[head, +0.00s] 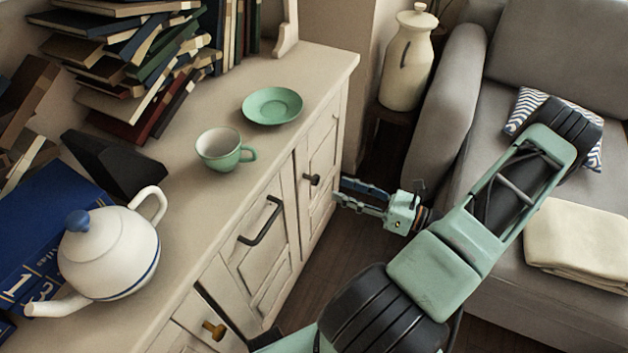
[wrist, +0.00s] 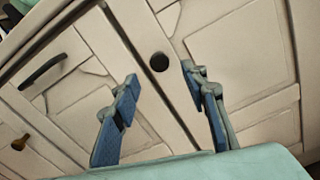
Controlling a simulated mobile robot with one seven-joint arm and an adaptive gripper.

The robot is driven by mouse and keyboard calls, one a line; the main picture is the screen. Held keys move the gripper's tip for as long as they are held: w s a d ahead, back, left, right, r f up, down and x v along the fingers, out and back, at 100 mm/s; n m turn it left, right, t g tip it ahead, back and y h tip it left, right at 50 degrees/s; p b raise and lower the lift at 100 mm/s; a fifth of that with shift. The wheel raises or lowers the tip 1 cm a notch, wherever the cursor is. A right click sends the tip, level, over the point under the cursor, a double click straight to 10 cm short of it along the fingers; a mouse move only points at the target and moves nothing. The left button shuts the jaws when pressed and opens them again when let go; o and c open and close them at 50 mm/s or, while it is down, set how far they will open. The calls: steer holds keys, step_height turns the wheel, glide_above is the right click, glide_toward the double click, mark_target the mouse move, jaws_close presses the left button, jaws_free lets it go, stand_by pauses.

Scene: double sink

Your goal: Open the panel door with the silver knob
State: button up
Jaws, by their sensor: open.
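The panel door (head: 323,138) is at the right end of the cream cabinet front and looks closed. It carries a small round knob (head: 311,180) that looks dark rather than silver. The knob also shows in the wrist view (wrist: 159,62), near the door's left edge. My gripper (head: 341,191) is open and empty, pointing at the cabinet front. In the wrist view my gripper (wrist: 160,74) has its fingertips on either side of the knob in the picture, with the knob slightly beyond them. The fingers appear apart from the knob; the exact distance is hard to tell.
A door with a dark bar handle (head: 262,222) is left of the panel door, and a brass knob (head: 215,330) sits farther left. A teapot (head: 108,252), green cup (head: 222,150) and saucer (head: 272,106) stand on top. A grey sofa (head: 455,110) stands right; narrow floor lies between.

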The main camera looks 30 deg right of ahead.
mark_target(318, 180)
steer(key=b+x, duration=0.1)
steer(key=x, duration=0.8)
steer(key=shift+a, duration=0.1)
steer(key=shift+c, duration=0.5)
jaws_close()
